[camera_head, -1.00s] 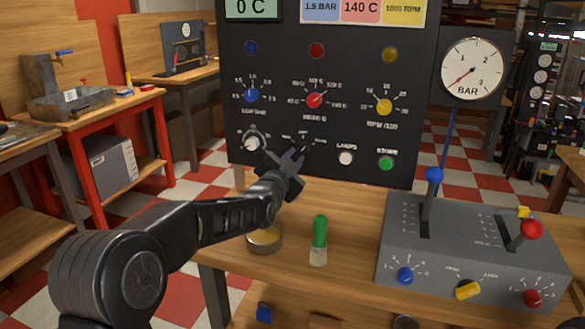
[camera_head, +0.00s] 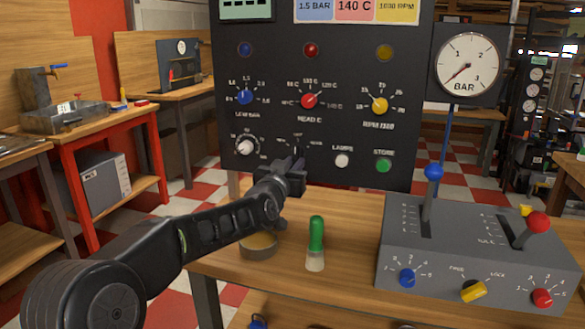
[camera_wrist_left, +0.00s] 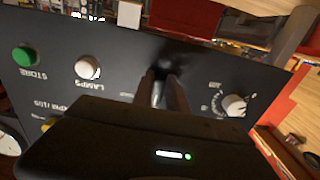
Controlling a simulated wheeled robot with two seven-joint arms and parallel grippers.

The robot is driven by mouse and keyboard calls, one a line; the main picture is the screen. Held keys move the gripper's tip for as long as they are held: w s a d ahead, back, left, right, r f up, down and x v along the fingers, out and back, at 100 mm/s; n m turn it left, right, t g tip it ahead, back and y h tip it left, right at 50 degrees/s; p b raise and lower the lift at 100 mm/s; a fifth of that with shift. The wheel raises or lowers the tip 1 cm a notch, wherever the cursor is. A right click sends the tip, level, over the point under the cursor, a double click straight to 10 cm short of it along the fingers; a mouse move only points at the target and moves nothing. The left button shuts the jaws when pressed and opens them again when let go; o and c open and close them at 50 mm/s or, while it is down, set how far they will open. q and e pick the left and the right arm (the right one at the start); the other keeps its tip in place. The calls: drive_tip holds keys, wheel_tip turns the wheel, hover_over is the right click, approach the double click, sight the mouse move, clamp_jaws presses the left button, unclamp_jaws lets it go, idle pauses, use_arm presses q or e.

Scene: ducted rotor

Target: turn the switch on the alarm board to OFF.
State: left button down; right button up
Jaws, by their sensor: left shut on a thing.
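The black alarm board (camera_head: 400,130) stands upright at the back of the wooden bench. My left gripper (camera_head: 297,165) is at the lower middle of the board, under a small set of position labels, between a white knob and the white LAMPS button. In the left wrist view its two dark fingers (camera_wrist_left: 166,92) are shut on a small pale switch (camera_wrist_left: 157,94), seen only as a sliver between them. The gripper hides the switch in the head view. The labels are too small to read surely, so I cannot tell its setting. My right gripper is not in view.
The white knob (camera_head: 245,147), LAMPS button (camera_head: 341,160) and green STORE button (camera_head: 383,166) flank the gripper. A round tin (camera_head: 259,250) and a green-capped bottle (camera_head: 316,240) stand below my arm. A grey lever box (camera_head: 450,250) is at right.

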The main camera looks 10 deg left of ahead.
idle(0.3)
use_arm(q)
drive_tip(key=c, duration=1.3)
unclamp_jaws()
drive_tip(key=s, duration=0.7)
drive_tip(key=shift+s+a, duration=0.25)
drive_tip(key=shift+s, duration=0.15)
